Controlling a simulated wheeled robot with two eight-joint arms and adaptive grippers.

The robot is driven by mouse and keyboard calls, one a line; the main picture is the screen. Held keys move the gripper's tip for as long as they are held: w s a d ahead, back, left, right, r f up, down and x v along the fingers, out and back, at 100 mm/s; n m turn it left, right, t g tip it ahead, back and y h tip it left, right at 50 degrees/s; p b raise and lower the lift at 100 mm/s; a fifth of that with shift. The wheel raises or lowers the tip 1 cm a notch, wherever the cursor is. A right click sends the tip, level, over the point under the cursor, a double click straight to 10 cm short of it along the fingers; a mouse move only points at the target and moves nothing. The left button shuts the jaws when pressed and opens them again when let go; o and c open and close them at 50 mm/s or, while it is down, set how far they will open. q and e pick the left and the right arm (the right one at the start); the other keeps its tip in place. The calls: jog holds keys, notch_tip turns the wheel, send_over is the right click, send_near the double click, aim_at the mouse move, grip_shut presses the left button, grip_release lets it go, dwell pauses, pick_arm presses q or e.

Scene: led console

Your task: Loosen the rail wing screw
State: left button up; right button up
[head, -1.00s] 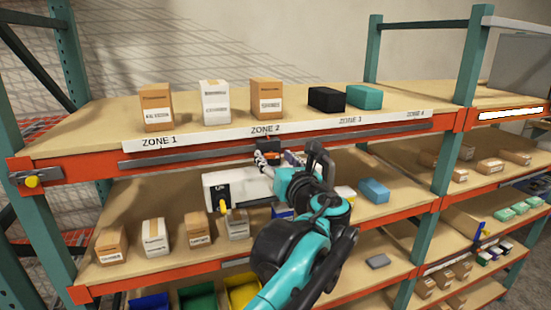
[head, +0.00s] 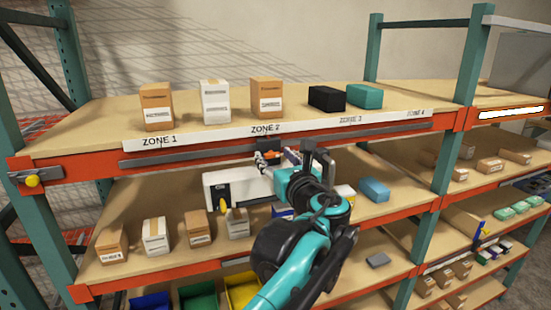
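A grey rail (head: 190,157) runs along the orange front beam of the upper shelf, under the ZONE labels. A white console box (head: 222,188) sits just below the rail, with a yellow knob (head: 223,205) at its lower left. No wing screw is clearly visible there.
Cartons, a black box (head: 326,98) and a teal box (head: 365,96) stand on the upper shelf. More cartons and a blue box (head: 374,190) are on the shelf below. Another yellow knob (head: 32,181) is at the beam's left end. Coloured bins (head: 197,299) stand at the bottom.

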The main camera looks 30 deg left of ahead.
pick_arm(q)
jog(key=v, duration=1.2)
jog(key=shift+a+f, duration=0.1)
jog(key=s+a+f+n+g+h+b, duration=0.2)
jog(key=f+n+b, duration=0.5)
jog(key=f, duration=1.2)
jog(key=s+f+n+g+h+b, duration=0.3)
jog(key=f+b, duration=0.6)
jog(key=f, duration=1)
jog(key=s+d+f+n+h+b, duration=0.2)
jog(key=f+n+b, duration=0.3)
jog(key=f, duration=0.4)
jog(key=s+d+f+n+h+b, duration=0.2)
jog(key=d+f+n+h+b, duration=0.1)
jog(key=f, duration=0.7)
jog(key=s+d+f+n+h+b, duration=0.1)
jog(key=d+f+n+h+b, duration=0.2)
jog(key=f+n+b, duration=0.4)
notch_tip(320, 180, down, 3)
jog(key=shift+s+f+n+t+h, duration=0.1)
jog(key=shift+s+n+t+h, duration=0.2)
jog(key=shift+s+n+h, duration=0.15)
